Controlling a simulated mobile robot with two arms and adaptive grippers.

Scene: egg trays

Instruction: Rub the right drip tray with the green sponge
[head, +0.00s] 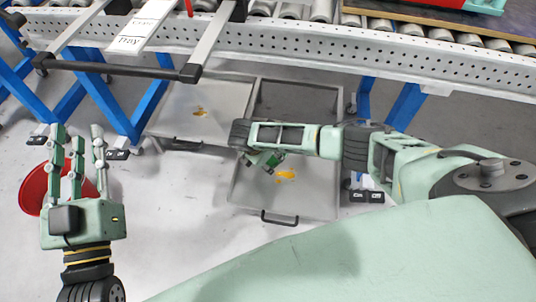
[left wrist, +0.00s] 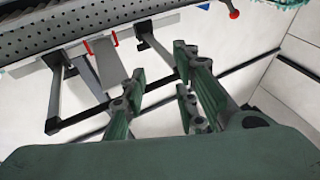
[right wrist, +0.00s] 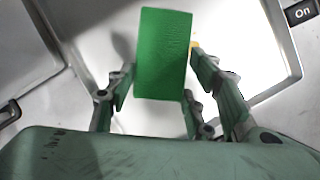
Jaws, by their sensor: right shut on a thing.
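The right drip tray (head: 315,204) is a grey metal tray on the floor below the conveyor, with a dark handle on its near side. A yellow spill (head: 286,175) lies in it. My right gripper (head: 264,160) is over this tray, shut on the green sponge (right wrist: 163,55), which stands out between the fingers in the right wrist view. Whether the sponge touches the tray is unclear. In that view the sponge hides most of a yellow patch. My left gripper (head: 76,158) is open and empty at the left, away from the trays.
The roller conveyor (head: 300,45) on blue legs (head: 405,105) runs above. A round red object (head: 33,190) is behind my left gripper. The floor in front of the trays is clear.

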